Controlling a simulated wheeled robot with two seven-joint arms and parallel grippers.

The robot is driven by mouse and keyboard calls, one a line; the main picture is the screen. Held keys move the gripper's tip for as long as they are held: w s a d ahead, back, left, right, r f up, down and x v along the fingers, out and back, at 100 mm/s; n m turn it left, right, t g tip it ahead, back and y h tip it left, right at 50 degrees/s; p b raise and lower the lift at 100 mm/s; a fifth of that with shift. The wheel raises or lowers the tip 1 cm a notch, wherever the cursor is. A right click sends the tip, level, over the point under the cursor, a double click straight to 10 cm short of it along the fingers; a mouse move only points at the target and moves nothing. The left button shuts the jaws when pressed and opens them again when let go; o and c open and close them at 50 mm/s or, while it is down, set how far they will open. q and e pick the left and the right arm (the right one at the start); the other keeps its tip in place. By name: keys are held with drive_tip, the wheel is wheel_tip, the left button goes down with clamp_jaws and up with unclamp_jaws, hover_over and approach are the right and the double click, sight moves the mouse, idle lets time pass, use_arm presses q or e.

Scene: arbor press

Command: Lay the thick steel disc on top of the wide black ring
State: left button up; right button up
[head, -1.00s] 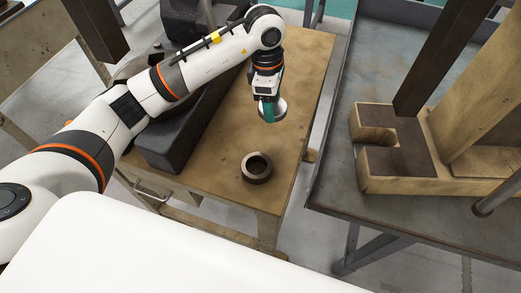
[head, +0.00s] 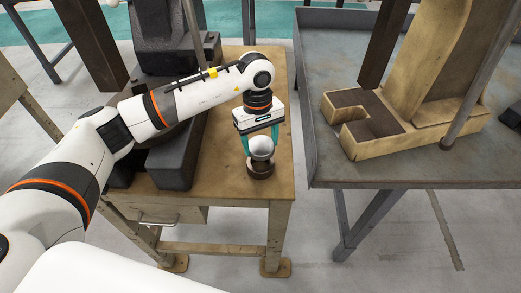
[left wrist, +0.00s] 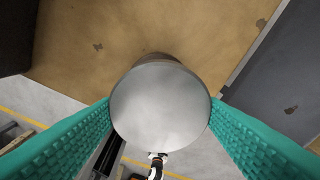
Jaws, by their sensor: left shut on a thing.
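The thick steel disc (head: 262,147) is bright and round. My left gripper (head: 261,140) is shut on it, with a teal finger on each side. In the left wrist view the disc (left wrist: 160,106) fills the space between the teal fingers, its flat face toward the camera. The wide black ring (head: 261,169) stands on the wooden table just below the disc in the head view. The disc hides much of the ring there, and I cannot tell whether they touch. In the left wrist view only a dark rim shows behind the disc's top edge. My right gripper is not in view.
The wooden table (head: 228,185) has bare room around the ring, close to its front right corner. A dark grey block (head: 172,160) lies to the left. A grey metal table (head: 340,172) with a wooden press-like piece stands right, across a gap.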

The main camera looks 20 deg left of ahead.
sight(260, 144)
use_arm(q)
drive_tip(key=shift+s+f, duration=0.15)
drive_tip(key=shift+f, duration=0.4)
wheel_tip(260, 144, down, 2)
drive_tip(key=shift+f+p, duration=0.2)
drive_tip(key=shift+p, duration=0.35)
drive_tip(key=shift+f, duration=0.25)
drive_tip(key=shift+f+b, duration=0.3)
drive_tip(key=shift+b, duration=0.2)
drive_tip(key=o, duration=1.2)
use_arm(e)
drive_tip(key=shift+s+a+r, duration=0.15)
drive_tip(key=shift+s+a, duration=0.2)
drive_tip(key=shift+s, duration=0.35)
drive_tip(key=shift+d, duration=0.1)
